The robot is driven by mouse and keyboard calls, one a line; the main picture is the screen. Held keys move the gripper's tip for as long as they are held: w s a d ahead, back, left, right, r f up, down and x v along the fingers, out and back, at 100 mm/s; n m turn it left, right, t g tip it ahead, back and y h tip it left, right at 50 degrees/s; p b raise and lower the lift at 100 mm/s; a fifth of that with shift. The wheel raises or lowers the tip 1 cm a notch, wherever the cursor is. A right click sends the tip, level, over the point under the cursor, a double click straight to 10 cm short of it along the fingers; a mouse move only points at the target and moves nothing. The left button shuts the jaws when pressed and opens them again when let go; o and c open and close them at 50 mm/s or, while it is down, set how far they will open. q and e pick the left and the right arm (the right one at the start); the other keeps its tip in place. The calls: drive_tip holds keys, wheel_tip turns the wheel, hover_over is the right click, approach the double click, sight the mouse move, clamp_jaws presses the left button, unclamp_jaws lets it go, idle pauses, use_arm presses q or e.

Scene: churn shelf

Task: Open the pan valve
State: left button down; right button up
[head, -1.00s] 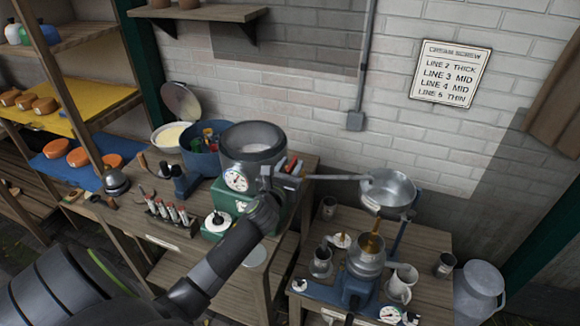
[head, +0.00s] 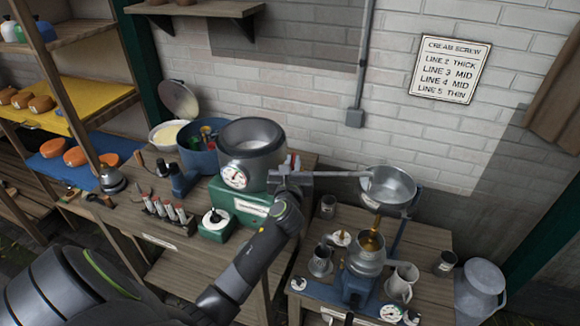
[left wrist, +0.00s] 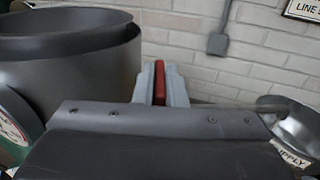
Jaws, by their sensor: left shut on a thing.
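My left gripper (head: 291,172) is at the right side of the large grey drum on a green base. In the left wrist view its pale fingers (left wrist: 160,92) are shut around an upright red piece (left wrist: 159,82). The metal supply pan (head: 388,186) sits on a blue stand at the right, and its rim and part of a label show in the left wrist view (left wrist: 297,128). A grey bar runs from beside my gripper to the pan. A brass part (head: 372,240) is below the pan, above a metal bowl. I cannot tell which part is the pan valve. My right gripper is not in view.
The grey drum (head: 252,140) with a dial stands close left of my gripper. Cups, a jug (head: 403,280) and another dial crowd the right table. A milk can (head: 480,290) stands right of it. The brick wall is behind.

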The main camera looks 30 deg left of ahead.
use_arm(q)
drive_tip(key=shift+w+d+n+g+y+b, duration=0.35)
drive_tip(key=shift+w+n+g+y+b, duration=0.8)
drive_tip(key=shift+n+g+b, duration=1.9)
drive_tip(key=shift+w+d+n+g+y+b, duration=0.45)
drive_tip(key=shift+n+g+y+b, duration=1.4)
drive_tip(key=shift+g+b, duration=1.35)
drive_tip(key=shift+w+d+n+g+y+b, duration=0.3)
drive_tip(key=shift+w+n+g+y+b, duration=0.8)
drive_tip(key=shift+n+g+b, duration=2.05)
drive_tip(key=shift+s+m+g+p, duration=0.25)
drive_tip(key=shift+m+g+p, duration=0.3)
drive_tip(key=shift+g+p, duration=0.25)
drive_tip(key=c, duration=1.5)
unclamp_jaws()
